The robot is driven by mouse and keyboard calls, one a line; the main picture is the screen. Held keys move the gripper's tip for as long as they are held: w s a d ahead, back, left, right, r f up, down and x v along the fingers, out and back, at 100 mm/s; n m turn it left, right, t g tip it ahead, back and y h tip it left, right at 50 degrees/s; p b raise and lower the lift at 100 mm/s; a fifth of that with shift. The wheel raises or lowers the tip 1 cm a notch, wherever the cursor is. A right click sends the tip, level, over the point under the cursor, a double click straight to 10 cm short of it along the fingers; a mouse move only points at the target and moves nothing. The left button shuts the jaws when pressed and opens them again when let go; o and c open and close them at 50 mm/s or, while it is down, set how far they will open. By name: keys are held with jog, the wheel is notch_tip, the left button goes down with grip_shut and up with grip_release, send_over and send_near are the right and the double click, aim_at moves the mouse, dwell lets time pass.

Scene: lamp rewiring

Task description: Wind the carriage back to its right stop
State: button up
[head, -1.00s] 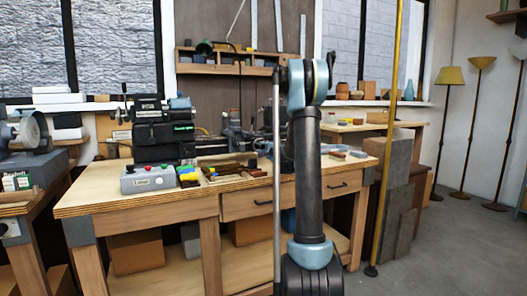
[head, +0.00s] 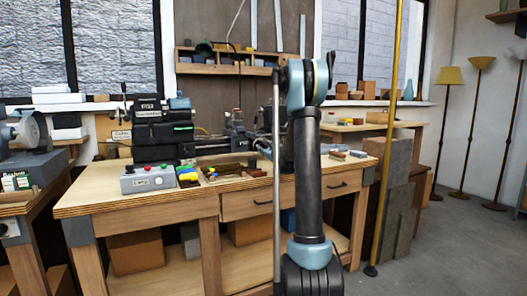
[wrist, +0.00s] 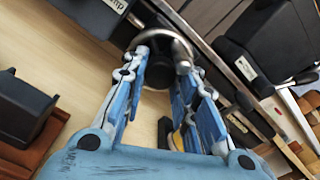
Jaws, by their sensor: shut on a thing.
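The lathe (head: 162,132) stands on the wooden bench, with its dark headstock at the left and its bed running right. The carriage (head: 237,136) is a dark block on the bed, just left of my arm. Its right stop cannot be made out. In the wrist view, a handwheel (wrist: 182,48) with a bright metal rim and dark hub lies between my fingertips. My gripper (wrist: 166,62) is shut on the handwheel, though the exact contact is partly hidden.
A grey control box (head: 148,179) with coloured buttons sits at the bench's front left. Small yellow and blue items (head: 187,174) and a wooden tray (head: 232,172) lie beside it. A yellow pole (head: 388,150) stands at the right.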

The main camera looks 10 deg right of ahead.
jog(key=shift+m, duration=1.1)
jog(key=o, duration=1)
jog(key=shift+f, duration=0.1)
jog(key=shift+o, duration=0.2)
jog(key=v, duration=1.2)
